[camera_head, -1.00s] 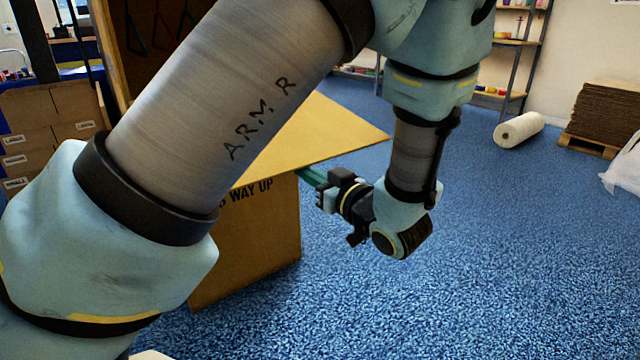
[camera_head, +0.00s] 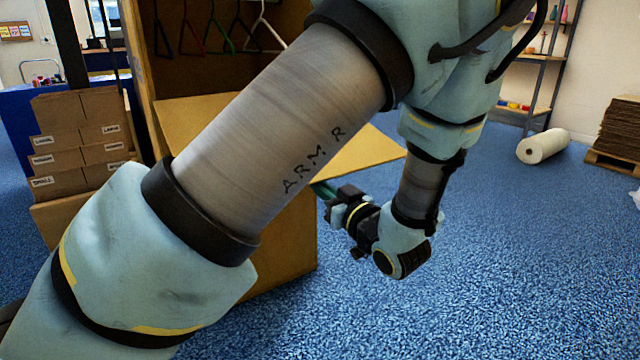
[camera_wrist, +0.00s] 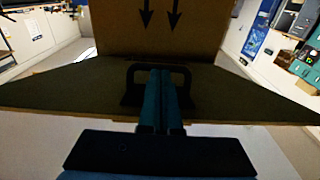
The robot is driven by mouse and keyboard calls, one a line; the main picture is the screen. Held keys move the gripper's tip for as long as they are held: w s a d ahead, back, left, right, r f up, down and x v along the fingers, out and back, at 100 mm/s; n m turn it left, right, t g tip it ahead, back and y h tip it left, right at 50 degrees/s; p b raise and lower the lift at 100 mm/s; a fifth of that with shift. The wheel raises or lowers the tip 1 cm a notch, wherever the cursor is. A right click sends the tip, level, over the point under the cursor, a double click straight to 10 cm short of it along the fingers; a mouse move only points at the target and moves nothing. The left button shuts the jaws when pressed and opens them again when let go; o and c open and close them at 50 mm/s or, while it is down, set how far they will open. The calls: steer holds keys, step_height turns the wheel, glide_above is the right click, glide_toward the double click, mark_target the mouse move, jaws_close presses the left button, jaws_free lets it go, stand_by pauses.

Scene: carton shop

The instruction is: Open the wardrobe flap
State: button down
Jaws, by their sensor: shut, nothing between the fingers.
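The wardrobe is a tall brown carton (camera_head: 285,265), open at the upper front, with hangers inside. Its flap (camera_head: 375,152) sticks out from the front, roughly level, partly hidden behind my arm. My gripper (camera_head: 322,189) is under the flap, its green fingertips partly hidden by it. In the wrist view, the flap's dark underside (camera_wrist: 50,92) spans the picture and carries a black loop handle (camera_wrist: 186,78). My shut, empty fingers (camera_wrist: 161,75) lie across the handle's middle; I cannot tell if they touch it. Beyond is the carton's front (camera_wrist: 215,25) with two printed arrows.
Flat cartons in a rack (camera_head: 80,150) stand at the left. A white roll (camera_head: 543,147), a stack of brown sheets (camera_head: 622,130) and a metal shelf (camera_head: 545,75) are at the back right. The blue floor (camera_head: 530,260) right of my gripper is clear.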

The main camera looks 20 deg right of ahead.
steer(key=w+a+f+t+y+b, duration=0.1)
steer(key=w+a+f+t+b, duration=0.1)
steer(key=w+f+b, duration=0.75)
steer(key=w+a+f+t+b, duration=0.25)
steer(key=w+f+b, duration=0.4)
steer(key=f, duration=0.65)
steer(key=w+a+f+b, duration=0.1)
steer(key=w+f+b, duration=0.2)
steer(key=w, duration=0.9)
steer(key=shift+f+b, duration=0.35)
steer(key=shift+f, duration=0.05)
steer(key=shift+t, duration=0.25)
